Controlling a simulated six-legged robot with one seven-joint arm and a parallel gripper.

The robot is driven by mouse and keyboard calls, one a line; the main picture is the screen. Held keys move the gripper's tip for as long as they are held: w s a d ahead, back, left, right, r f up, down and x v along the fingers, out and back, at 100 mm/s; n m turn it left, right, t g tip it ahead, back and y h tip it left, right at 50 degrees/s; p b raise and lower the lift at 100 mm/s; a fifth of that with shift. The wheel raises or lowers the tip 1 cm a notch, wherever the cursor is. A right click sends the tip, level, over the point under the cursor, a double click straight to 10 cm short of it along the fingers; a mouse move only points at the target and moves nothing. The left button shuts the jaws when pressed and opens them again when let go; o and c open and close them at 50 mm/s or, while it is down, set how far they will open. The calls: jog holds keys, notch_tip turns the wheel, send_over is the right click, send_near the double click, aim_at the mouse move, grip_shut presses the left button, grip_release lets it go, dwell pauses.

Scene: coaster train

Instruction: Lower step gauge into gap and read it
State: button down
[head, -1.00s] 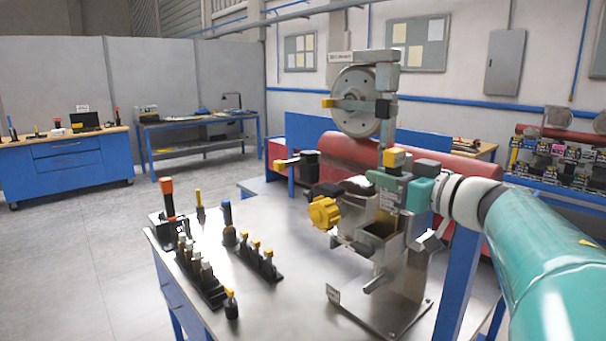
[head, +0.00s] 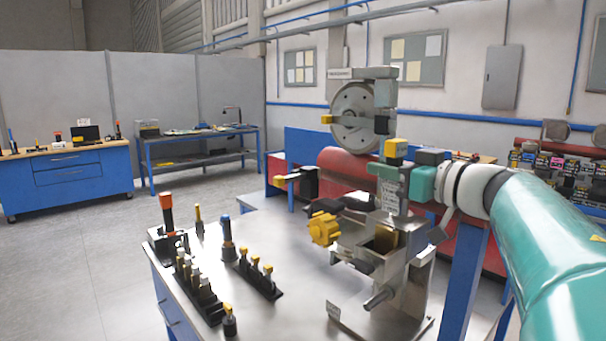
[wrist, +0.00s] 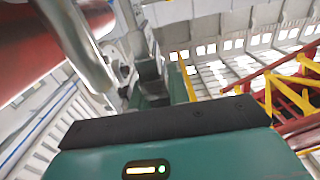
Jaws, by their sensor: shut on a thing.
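My gripper (head: 400,178), teal with grey parts, is shut on what seems to be the step gauge, of which a yellow block (head: 396,149) shows above the fingers. A pale lettered plate (head: 391,196) shows just below the fingers; I cannot tell if it is part of the gauge. The gripper is above this pocket. The gauge's lower end and the gap cannot be made out. In the wrist view, a grey piece (wrist: 150,78) stands beyond the teal gripper body.
A grey wheel assembly (head: 354,112) stands behind the gripper. A yellow-tipped black arm (head: 300,181) projects left. Bare steel bench (head: 285,315) lies in front.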

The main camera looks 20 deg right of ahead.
jog(key=shift+r, duration=3.75)
jog(key=shift+f, duration=0.1)
